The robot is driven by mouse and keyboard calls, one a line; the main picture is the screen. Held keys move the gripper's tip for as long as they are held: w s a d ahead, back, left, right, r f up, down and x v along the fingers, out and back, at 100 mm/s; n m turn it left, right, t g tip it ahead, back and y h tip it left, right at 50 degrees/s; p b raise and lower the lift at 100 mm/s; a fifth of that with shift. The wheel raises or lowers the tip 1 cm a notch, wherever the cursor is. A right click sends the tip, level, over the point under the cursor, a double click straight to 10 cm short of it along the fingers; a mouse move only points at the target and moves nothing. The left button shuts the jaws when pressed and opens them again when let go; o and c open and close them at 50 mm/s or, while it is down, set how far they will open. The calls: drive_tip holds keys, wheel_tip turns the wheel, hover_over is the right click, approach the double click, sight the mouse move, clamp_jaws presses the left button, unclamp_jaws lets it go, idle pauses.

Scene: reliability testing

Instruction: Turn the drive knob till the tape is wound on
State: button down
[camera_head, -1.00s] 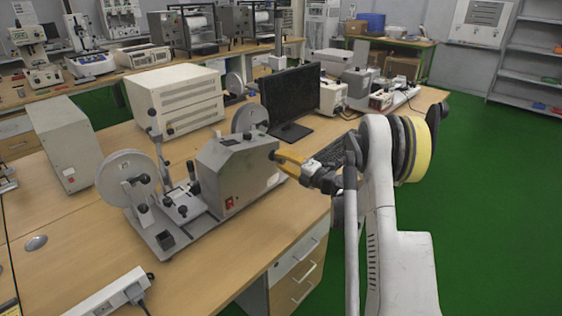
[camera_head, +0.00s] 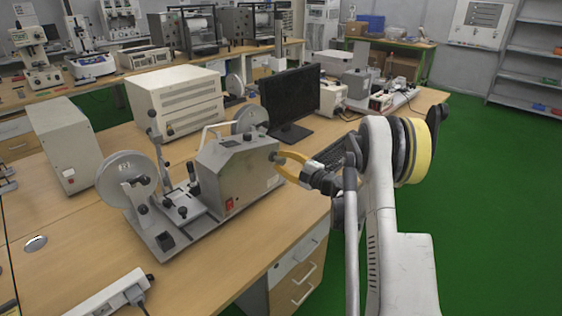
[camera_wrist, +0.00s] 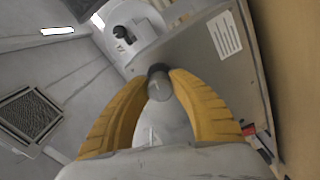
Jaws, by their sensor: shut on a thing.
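The tape machine's grey drive box (camera_head: 235,175) stands on the wooden bench, with a red switch low on its front. My gripper (camera_head: 279,161) is at the box's right side, its yellow fingers shut on the drive knob (camera_head: 273,156). A large pale reel (camera_head: 118,172) stands upright at the machine's left end. A second reel (camera_head: 250,116) stands behind the box. A white curved strip (camera_head: 207,127) shows above the box's left edge. I cannot make out the tape's winding.
A cream cabinet (camera_head: 175,100) and a grey box (camera_head: 64,145) stand behind the machine. A power strip (camera_head: 110,295) lies at the front edge. Green floor is free on the right.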

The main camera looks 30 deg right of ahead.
idle(0.3)
drive_tip(key=c, duration=1.1)
unclamp_jaws()
drive_tip(key=shift+d, duration=0.1)
drive_tip(key=v, duration=1.2)
drive_tip(key=shift+r, duration=0.1)
